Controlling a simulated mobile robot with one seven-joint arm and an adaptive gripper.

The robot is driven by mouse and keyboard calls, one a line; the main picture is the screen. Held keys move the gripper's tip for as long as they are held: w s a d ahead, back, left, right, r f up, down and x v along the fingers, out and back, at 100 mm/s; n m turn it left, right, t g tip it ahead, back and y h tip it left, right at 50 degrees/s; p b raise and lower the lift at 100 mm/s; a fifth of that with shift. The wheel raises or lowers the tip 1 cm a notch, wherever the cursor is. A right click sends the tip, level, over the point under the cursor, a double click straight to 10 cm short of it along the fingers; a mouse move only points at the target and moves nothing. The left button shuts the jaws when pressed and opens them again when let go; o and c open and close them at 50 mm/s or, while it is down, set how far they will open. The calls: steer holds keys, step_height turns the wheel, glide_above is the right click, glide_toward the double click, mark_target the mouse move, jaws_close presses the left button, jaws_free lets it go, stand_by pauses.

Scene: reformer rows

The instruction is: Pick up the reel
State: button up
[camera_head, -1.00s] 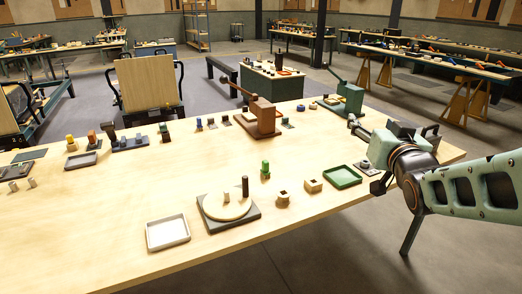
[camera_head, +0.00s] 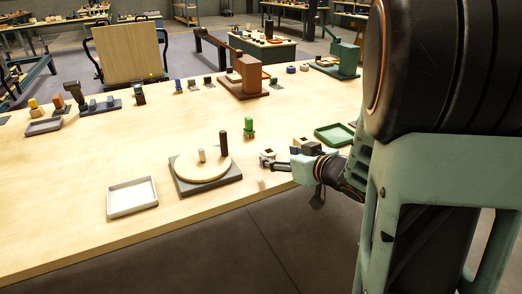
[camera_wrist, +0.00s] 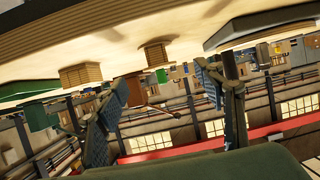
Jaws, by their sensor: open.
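A small green upright piece (camera_head: 248,128), with a wider base and narrower neck, stands on the wooden table; it may be the reel, but I cannot tell for sure. It shows small in the wrist view (camera_wrist: 161,75). My gripper (camera_head: 272,162) is low over the table's front edge, to the right of and nearer than the green piece, beside two small wooden blocks. One block (camera_head: 299,143) is partly hidden by my gripper. In the tilted wrist view, my gripper's two fingers (camera_wrist: 165,100) are wide apart with nothing held between them.
A dark base with a round pale disc (camera_head: 190,174) carries a pale peg and a dark peg, left of my gripper. A white tray (camera_head: 132,207) and a green tray (camera_head: 333,143) lie either side. A brown block device (camera_head: 243,92) stands behind. The table's middle left is clear.

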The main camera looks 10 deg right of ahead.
mark_target(272, 154)
steer(key=shift+x, duration=1.1)
steer(key=b+x, duration=0.1)
steer(key=x, duration=0.1)
steer(key=b+x, duration=0.1)
steer(key=x, duration=0.2)
steer(key=shift+s+d+f+b, duration=0.1)
steer(key=shift+f+b, duration=0.25)
steer(key=shift+f, duration=0.05)
steer(key=shift+w, duration=0.3)
steer(key=shift+r, duration=0.1)
steer(key=shift+c, duration=0.2)
steer(key=c, duration=1.2)
steer(key=shift+r, duration=0.15)
